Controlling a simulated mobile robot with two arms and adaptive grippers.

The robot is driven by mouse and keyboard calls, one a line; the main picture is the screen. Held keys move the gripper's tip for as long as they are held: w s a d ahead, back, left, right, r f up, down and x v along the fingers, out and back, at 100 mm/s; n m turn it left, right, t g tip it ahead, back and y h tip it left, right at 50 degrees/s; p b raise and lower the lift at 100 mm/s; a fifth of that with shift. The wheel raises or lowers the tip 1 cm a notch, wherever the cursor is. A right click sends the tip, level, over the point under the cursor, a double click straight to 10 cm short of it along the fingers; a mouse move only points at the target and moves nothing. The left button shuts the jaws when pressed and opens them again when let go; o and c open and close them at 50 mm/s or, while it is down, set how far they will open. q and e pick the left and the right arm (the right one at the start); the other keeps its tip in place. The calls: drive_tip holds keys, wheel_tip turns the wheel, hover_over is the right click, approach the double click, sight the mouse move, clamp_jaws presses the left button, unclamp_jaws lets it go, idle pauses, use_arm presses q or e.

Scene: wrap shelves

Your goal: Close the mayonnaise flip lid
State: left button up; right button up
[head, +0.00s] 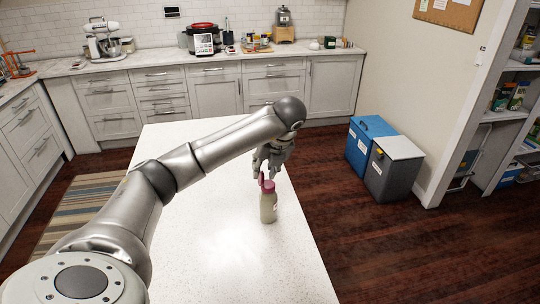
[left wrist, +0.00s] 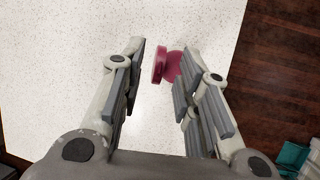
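The mayonnaise bottle (head: 268,208) stands upright on the white island top, with a pale greenish body and a dark pink cap. Its flip lid (head: 262,179) is raised at the left side of the cap. In the left wrist view the lid (left wrist: 158,65) stands up beside the round cap top (left wrist: 173,67). My left gripper (head: 264,173) points down just above and behind the cap. In the left wrist view its fingers (left wrist: 164,50) are apart with nothing held, and the lid and cap show in the gap between them. My right gripper is not in view.
The white island top (head: 215,258) is otherwise clear. A blue bin (head: 368,140) and a grey bin (head: 393,167) stand on the wooden floor to the right. Counters with appliances line the back wall, and shelves (head: 505,100) are at the far right.

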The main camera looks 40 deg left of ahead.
use_arm(q)
drive_tip(key=v, duration=0.9)
drive_tip(key=shift+r, duration=0.15)
drive_tip(key=shift+d, duration=0.1)
